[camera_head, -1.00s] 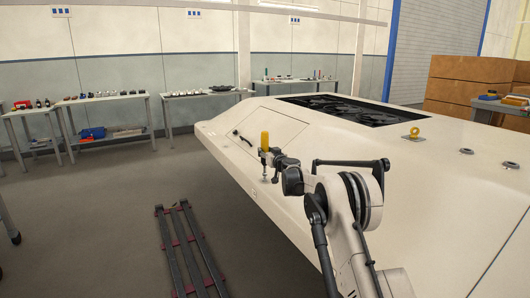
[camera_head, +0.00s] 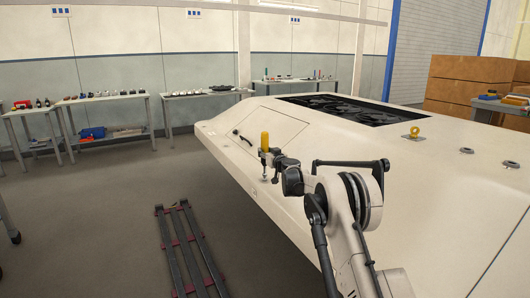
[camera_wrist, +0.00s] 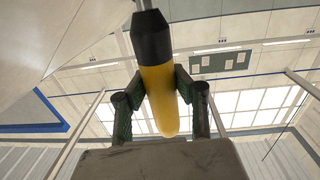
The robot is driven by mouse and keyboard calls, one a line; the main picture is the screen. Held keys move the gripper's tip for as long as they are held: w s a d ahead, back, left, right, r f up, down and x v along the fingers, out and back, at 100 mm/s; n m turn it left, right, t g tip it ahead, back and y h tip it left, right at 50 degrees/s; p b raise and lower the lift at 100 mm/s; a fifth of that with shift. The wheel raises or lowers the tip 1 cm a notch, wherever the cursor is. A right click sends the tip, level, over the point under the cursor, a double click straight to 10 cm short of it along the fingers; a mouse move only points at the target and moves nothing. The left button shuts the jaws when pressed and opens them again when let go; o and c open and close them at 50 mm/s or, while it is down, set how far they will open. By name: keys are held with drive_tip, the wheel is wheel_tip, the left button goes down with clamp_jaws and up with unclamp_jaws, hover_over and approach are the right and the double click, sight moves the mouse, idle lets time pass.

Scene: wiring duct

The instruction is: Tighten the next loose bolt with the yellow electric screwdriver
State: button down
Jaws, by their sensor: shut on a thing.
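The yellow electric screwdriver (camera_head: 265,141) stands upright near the left edge of the large cream housing (camera_head: 330,165). My gripper (camera_head: 270,158) is shut around its body. In the head view the shaft points down to a small bolt-like spot (camera_head: 264,180) on the housing. I cannot tell whether the tip touches it.
A dark recessed opening (camera_head: 340,108) lies at the back. Benches with small parts (camera_head: 105,96) line the wall. A dark rail frame (camera_head: 190,250) lies on the open floor.

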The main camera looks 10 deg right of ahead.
sight(266, 142)
drive_tip(key=shift+f+b, duration=0.4)
drive_tip(key=shift+f, duration=0.3)
idle(2.2)
drive_tip(key=shift+r, duration=0.15)
drive_tip(key=shift+r+p, duration=1.35)
drive_tip(key=shift+r, duration=1.5)
